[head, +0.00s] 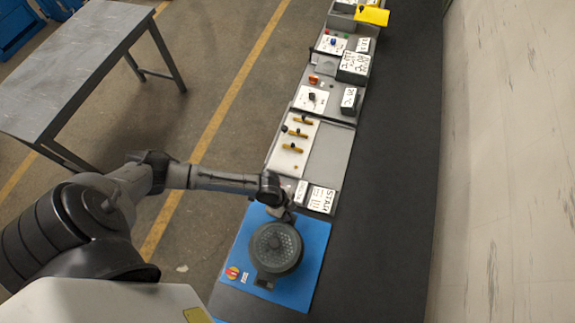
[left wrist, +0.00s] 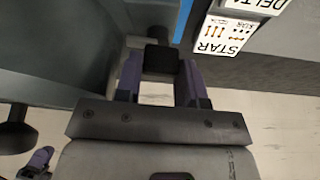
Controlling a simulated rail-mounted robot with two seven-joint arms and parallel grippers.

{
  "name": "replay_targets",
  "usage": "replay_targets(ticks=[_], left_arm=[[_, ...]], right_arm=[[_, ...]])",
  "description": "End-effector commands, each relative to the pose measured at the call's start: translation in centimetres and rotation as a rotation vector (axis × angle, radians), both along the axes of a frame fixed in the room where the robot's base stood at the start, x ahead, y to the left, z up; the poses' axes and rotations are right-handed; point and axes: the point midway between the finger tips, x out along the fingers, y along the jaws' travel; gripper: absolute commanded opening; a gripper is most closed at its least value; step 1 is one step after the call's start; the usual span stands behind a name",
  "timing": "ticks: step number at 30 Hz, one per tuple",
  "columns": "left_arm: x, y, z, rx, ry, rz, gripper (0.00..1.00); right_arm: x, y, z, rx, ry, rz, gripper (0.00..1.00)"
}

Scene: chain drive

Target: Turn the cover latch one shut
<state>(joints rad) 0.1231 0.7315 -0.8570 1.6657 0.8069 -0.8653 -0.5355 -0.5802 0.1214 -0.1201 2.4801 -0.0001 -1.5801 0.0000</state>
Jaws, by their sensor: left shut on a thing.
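A dark grey-green round housing with a perforated cover (head: 277,243) sits on a blue mat (head: 310,262) in the head view. My left gripper (head: 284,212) is at the far edge of this housing. In the left wrist view, my left gripper (left wrist: 160,72) has its purple fingers on either side of a small black latch handle (left wrist: 162,58) and is shut on it. The housing's smooth grey-green side (left wrist: 55,50) fills the left of that view. The latch is hidden by the gripper in the head view, and how far it is turned cannot be told.
A second black knob (left wrist: 15,138) stands out at the lower left of the wrist view. White label blocks (head: 320,199) stand just beyond the mat. Panels with switches and yellow handles (head: 293,147) run along the dark bench (head: 390,150). The bench's right side is clear.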

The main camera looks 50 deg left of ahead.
Motion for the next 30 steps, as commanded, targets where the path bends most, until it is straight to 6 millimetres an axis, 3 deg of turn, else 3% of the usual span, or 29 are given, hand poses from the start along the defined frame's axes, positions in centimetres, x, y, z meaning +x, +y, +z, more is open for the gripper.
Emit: replay_targets(ticks=[12,13,20,30], left_arm=[[0.03,-0.04,0.07,-0.001,0.000,0.005,0.12],[0.03,-0.04,0.07,-0.001,0.000,0.005,0.37],[0.02,-0.03,0.05,-0.001,-0.001,0.004,0.59],[-0.05,0.05,0.32,0.000,0.001,0.004,0.62]], right_arm=[[-0.01,-0.13,0.06,-0.004,0.000,0.003,0.43],[-0.01,-0.12,0.06,-0.004,0.000,0.003,0.43],[-0.01,0.05,0.06,0.002,0.000,-0.002,0.43],[-0.01,0.18,0.32,0.007,0.001,-0.004,0.43]])
